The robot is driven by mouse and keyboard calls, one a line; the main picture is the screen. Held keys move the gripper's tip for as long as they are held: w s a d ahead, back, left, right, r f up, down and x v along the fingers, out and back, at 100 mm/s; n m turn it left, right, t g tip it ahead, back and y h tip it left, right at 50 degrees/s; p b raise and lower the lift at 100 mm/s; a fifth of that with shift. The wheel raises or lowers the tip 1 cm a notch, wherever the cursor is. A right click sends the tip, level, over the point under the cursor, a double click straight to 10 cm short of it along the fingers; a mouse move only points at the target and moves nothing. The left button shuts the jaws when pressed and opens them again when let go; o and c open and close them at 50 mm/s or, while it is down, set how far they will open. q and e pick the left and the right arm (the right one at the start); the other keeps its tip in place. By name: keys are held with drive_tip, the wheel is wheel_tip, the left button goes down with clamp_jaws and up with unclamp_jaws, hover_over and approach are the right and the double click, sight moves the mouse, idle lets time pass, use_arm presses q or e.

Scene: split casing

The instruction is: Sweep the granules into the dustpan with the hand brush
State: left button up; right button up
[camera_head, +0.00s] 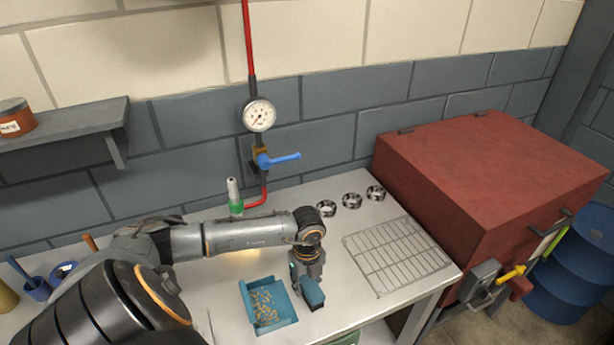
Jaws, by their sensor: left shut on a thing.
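The blue dustpan (286,318) lies on the light worktop at the bottom middle. Many small tan granules (265,306) are spread on its floor; I cannot make out any on the bare worktop around it. My left gripper (307,279) points down just right of the dustpan and is shut on the hand brush. My right gripper is not in view.
A wire rack (398,256) lies on the worktop to the right, with several metal rings (351,200) behind it. A green-and-white bottle (235,198) stands behind my arm. A red box-shaped furnace (490,175) bounds the right.

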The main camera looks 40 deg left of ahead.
use_arm(q)
wheel_tip(320, 180, up, 6)
drive_tip(key=p, duration=0.3)
drive_tip(key=shift+p, duration=0.35)
drive_tip(key=shift+f, duration=0.1)
drive_tip(key=shift+w, duration=0.1)
drive_tip(key=shift+w+d+m, duration=0.1)
drive_tip(key=shift+d+m, duration=0.25)
drive_tip(key=shift+m, duration=0.05)
drive_tip(key=d+r+m+b, duration=0.2)
drive_tip(key=d+m+b, duration=0.15)
drive_tip(key=m, duration=0.55)
drive_tip(key=w+d+r+m+b, duration=0.1)
drive_tip(key=d+m+b, duration=0.1)
drive_tip(key=d+m, duration=0.5)
drive_tip(key=d+r+m+b, duration=0.2)
drive_tip(key=d+m, duration=0.1)
drive_tip(key=m, duration=0.7)
drive_tip(key=s+d+m+b, duration=0.1)
drive_tip(key=s+m+b, duration=0.1)
drive_tip(key=m, duration=1)
drive_tip(key=s+d+r+m+b, duration=0.1)
drive_tip(key=s+d+m+b, duration=0.1)
drive_tip(key=m, duration=0.9)
drive_tip(key=shift+s+d+r+m+b, duration=0.25)
drive_tip(key=shift+s+m+b, duration=0.15)
drive_tip(key=shift+s+b, duration=0.45)
